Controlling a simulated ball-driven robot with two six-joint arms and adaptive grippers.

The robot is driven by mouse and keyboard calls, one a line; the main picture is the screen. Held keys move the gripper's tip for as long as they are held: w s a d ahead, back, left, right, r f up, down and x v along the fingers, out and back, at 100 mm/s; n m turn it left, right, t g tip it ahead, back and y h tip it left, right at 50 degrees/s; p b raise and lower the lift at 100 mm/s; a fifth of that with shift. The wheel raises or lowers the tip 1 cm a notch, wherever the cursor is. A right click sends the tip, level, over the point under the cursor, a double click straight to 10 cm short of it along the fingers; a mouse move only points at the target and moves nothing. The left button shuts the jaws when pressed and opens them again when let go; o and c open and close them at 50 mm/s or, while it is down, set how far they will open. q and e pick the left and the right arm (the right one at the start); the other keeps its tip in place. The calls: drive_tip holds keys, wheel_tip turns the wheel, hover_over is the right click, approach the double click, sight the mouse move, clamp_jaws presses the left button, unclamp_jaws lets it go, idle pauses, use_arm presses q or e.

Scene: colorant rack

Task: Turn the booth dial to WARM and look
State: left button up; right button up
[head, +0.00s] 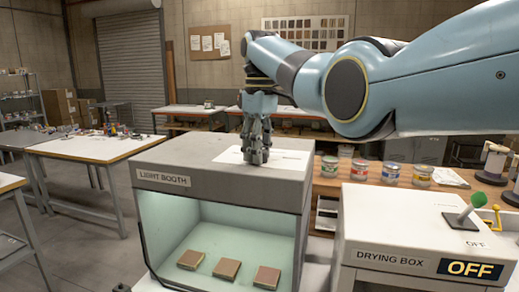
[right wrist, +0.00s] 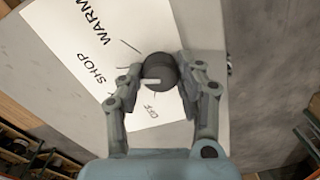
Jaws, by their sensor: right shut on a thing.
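The light booth (head: 225,172) stands in the middle of the head view, its inside lit pale greenish. Three brown square samples, one of them a sample (head: 227,268), lie on its floor. On its top is a white label sheet (right wrist: 70,50) marked WARM, SHOP and OFF. The round dark dial (right wrist: 160,70) sits at the sheet's edge. Its pale mark points left in the right wrist view, roughly toward SHOP. My right gripper (head: 257,160) reaches down from above and is shut on the dial, one finger on each side. My left gripper is out of view.
A drying box (head: 400,225) with an OFF display and a green-topped lever (head: 470,208) stands to the right. Several paint cans, one a can (head: 391,172), stand on a wooden bench behind. Work tables (head: 95,146) stand at the left.

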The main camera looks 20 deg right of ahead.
drive_tip(key=m, duration=0.4)
drive_tip(key=shift+m, duration=1.8)
drive_tip(key=o, duration=1.2)
drive_tip(key=shift+c, duration=0.2)
